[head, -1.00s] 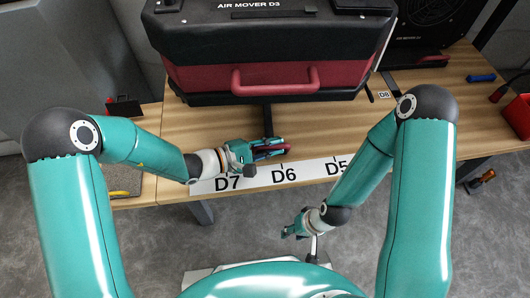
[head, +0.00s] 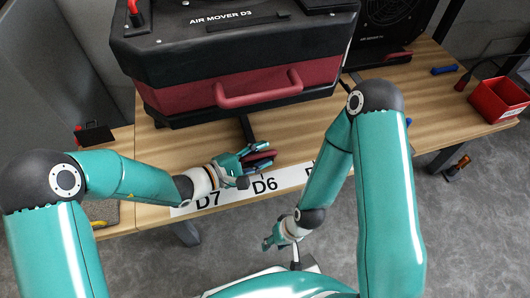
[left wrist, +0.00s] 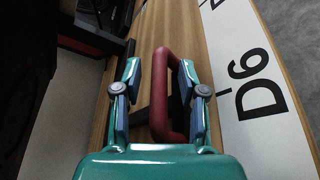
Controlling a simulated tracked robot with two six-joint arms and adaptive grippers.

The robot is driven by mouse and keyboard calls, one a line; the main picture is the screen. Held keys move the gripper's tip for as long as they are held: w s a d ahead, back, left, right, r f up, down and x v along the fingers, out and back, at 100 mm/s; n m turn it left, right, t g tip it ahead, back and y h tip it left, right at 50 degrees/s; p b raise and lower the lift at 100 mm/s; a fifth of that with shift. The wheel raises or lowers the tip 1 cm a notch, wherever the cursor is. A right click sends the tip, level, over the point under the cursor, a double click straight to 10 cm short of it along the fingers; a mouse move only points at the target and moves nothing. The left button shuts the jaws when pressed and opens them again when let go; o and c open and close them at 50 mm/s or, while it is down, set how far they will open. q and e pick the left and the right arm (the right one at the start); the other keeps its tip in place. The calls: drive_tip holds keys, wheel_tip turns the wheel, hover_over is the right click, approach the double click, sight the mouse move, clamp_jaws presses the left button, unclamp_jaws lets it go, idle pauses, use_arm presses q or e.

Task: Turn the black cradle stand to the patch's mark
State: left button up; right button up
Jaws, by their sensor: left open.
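The black cradle stand shows only partly, as a dark bar (head: 246,127) coming out from under the air mover toward the table's front; most of it is hidden. A red loop handle (left wrist: 159,85) lies between the fingers of my left gripper (left wrist: 158,80). The fingers are open, one on each side of the handle. In the head view, my left gripper (head: 262,157) is just behind the D6 mark (head: 265,185) on the white strip (head: 235,193). My right gripper (head: 270,243) hangs in front of the table, away from the stand; its jaw state is unclear.
The air mover D3 (head: 200,95), black and red, fills the middle back of the table. A red bin (head: 497,100) stands at the right end. A black and red item (head: 93,133) is at the left. Bare wood (head: 165,150) shows left of the bar.

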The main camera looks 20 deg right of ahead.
use_arm(q)
drive_tip(key=v, duration=1.2)
drive_tip(key=shift+f, duration=0.1)
